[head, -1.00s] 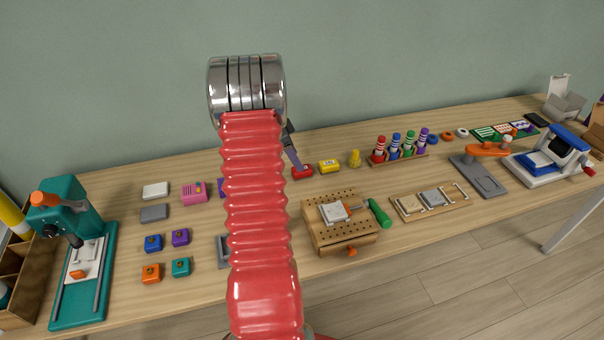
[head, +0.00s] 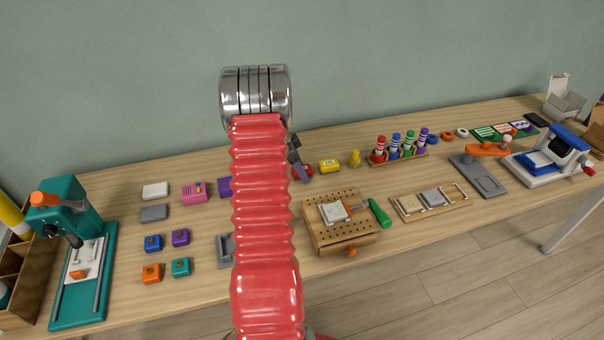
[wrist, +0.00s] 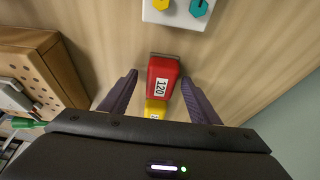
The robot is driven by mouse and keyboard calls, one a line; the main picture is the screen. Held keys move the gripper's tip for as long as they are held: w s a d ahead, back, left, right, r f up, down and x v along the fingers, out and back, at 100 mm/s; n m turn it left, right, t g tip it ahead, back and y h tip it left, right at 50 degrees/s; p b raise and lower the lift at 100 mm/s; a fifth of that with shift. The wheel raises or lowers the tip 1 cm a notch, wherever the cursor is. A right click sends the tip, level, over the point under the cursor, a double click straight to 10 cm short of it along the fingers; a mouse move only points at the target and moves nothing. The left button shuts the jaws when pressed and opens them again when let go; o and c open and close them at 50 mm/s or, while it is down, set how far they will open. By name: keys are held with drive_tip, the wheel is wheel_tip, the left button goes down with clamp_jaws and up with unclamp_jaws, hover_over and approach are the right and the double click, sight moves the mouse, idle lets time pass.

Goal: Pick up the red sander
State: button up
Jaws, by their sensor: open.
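The red sander (wrist: 163,76) is a small red block with a white label reading 120. It lies on the wooden table, between and just beyond the spread fingers of my gripper (wrist: 159,82) in the wrist view. The fingers are open and hold nothing; I cannot tell their exact height above the table. In the head view, the red sander (head: 309,169) is partly hidden behind my gripper (head: 300,172), and my red arm covers the area to its left.
A yellow labelled block (head: 329,166) lies close to the red sander. A wooden pegboard box (head: 340,235) with a green-handled tool stands in front. A white panel with knobs (wrist: 180,10) shows in the wrist view.

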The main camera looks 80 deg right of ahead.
drive_tip(key=shift+c, duration=0.4)
drive_tip(key=c, duration=1.1)
